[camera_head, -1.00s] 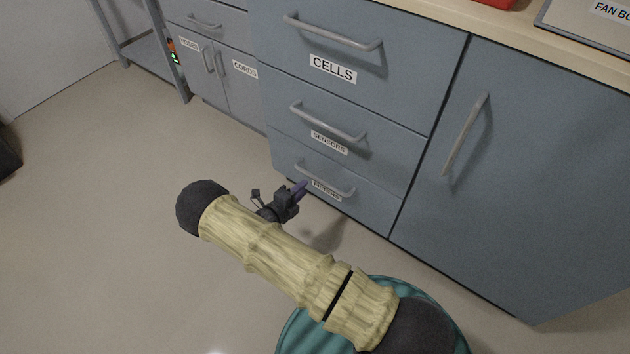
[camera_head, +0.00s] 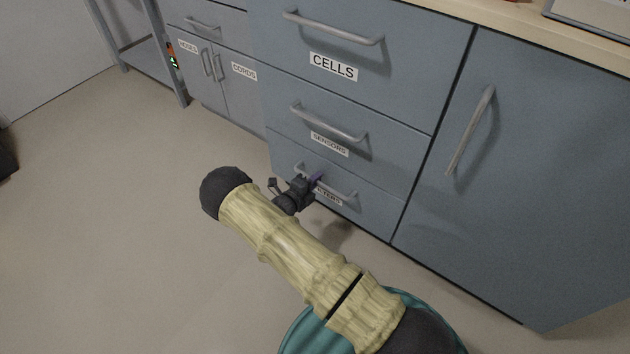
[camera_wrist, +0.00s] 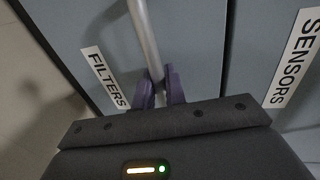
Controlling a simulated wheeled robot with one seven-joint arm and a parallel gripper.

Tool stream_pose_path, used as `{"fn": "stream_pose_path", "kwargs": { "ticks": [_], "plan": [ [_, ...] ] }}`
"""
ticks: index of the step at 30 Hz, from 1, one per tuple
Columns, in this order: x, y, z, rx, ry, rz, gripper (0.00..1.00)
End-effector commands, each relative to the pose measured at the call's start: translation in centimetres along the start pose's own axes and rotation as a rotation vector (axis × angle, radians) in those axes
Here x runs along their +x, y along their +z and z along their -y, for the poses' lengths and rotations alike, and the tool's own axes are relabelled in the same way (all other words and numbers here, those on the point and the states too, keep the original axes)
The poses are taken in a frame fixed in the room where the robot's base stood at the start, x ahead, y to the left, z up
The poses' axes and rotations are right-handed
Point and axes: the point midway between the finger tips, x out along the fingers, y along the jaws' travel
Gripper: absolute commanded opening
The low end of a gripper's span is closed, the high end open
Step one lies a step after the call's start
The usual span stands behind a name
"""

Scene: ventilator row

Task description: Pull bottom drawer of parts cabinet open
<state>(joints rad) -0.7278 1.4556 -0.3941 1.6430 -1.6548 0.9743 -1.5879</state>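The bottom drawer (camera_head: 362,208) of the grey-blue parts cabinet is flush with the drawers above it. Its label, partly hidden in the head view, reads FILTERS (camera_wrist: 105,78) in the wrist view. The drawer's bar handle (camera_head: 340,190) also shows in the wrist view (camera_wrist: 143,32). My gripper (camera_head: 316,180) is at the left part of this handle. In the wrist view, the purple fingers of my gripper (camera_wrist: 160,84) stand on either side of the bar, close against it with no clear gap. The contact itself is partly hidden.
The SENSORS drawer (camera_head: 380,150) and CELLS drawer (camera_head: 400,75) above are closed. A cabinet door (camera_head: 540,170) with a bar handle is to the right. A metal shelf rack (camera_head: 150,60) stands at the far left.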

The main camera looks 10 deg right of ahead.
Motion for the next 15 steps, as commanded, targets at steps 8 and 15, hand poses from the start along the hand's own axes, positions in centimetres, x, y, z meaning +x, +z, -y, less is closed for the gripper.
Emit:
{"fn": "stream_pose_path", "kwargs": {
  "ticks": [8, 15],
  "plan": [
    [-0.2, 0.0, 0.0, -0.001, 0.0, 0.0, 0.0],
    [-1.8, 0.0, -0.2, -0.003, 0.001, 0.002, 0.0]
  ]
}}
